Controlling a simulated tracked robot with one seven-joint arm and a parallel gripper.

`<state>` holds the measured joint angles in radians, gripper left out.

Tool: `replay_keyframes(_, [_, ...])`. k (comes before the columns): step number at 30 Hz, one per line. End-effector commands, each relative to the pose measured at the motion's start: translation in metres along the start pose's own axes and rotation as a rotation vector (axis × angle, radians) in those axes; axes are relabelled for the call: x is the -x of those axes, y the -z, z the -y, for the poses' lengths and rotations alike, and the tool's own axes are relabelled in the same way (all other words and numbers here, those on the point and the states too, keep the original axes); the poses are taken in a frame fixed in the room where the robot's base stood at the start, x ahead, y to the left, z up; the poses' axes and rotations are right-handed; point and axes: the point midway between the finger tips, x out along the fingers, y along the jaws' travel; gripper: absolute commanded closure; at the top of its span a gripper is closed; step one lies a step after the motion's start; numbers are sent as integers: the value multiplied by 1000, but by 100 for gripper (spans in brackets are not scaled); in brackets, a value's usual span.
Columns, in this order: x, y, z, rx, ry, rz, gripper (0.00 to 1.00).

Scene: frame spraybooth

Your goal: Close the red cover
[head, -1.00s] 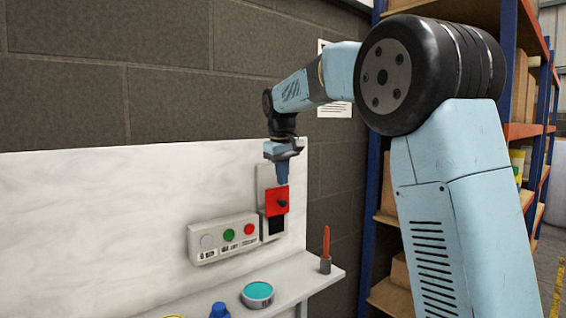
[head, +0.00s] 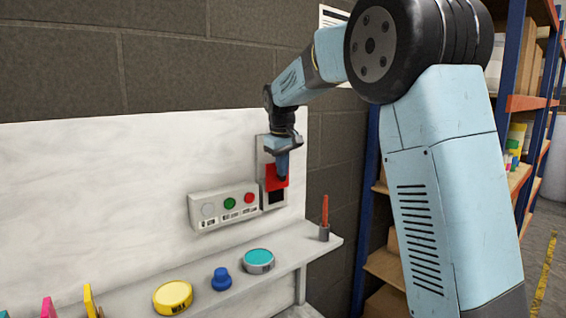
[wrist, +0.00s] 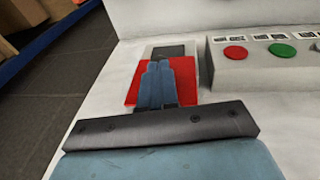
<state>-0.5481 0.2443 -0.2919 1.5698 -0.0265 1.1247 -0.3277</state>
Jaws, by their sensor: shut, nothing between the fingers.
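The red cover (head: 270,183) is on a grey wall-mounted plate (head: 264,146), to the right of the button box. A black square (head: 276,198) shows uncovered just below it. My gripper (head: 282,178) points down in front of the cover, its fingers shut and empty. In the wrist view my gripper (wrist: 156,64) overlaps the middle of the red cover (wrist: 187,82), whose sides show around the fingers. The black square (wrist: 168,50) lies just beyond the fingertips there. I cannot tell whether the fingers touch the cover.
A box with grey, green and red buttons (head: 215,220) sits close to the left of the plate. A shelf below holds a red tool in a holder (head: 324,215), a teal-topped tin (head: 258,260), a blue knob (head: 221,279) and a yellow round item (head: 172,297). Shelving (head: 510,110) stands right.

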Motion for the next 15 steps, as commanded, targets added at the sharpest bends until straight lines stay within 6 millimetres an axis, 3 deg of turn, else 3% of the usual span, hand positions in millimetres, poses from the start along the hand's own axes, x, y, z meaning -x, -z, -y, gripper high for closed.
replay_keyframes(6, [-51, -10, 8, -2, 1, 4, 100])
replay_keyframes(10, [-66, -12, 10, -2, 1, 3, 100])
replay_keyframes(15, [-70, -14, 12, -1, 2, 5, 100])
